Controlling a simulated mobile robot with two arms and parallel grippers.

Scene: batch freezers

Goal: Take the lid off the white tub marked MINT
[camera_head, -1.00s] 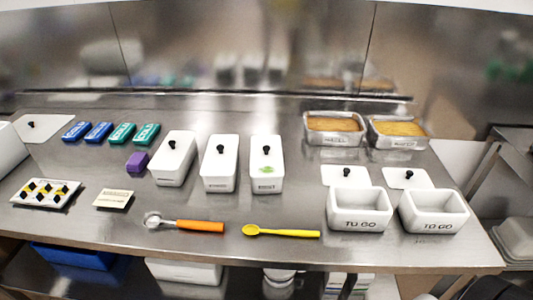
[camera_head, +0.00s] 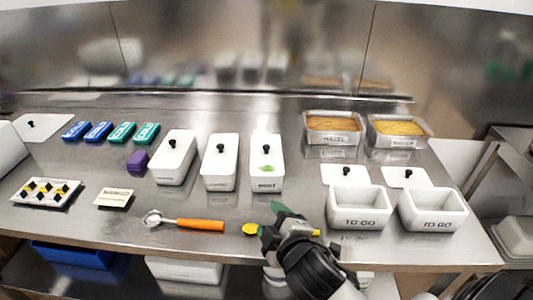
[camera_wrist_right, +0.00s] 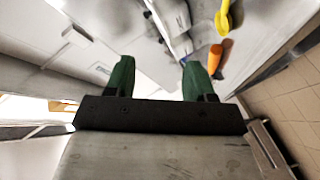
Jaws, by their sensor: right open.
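The white tub marked MINT (camera_head: 267,185) is the rightmost of three lidded white tubs in the middle of the steel counter. My left gripper is not in view.
A yellow spoon (camera_head: 250,229) is partly hidden behind my right gripper. An orange-handled scoop (camera_head: 200,225) lies to its left. Two white lidded tubs (camera_head: 219,165) stand left of MINT. Open TO GO tubs (camera_head: 359,221) stand at right. Bare counter lies right of MINT.

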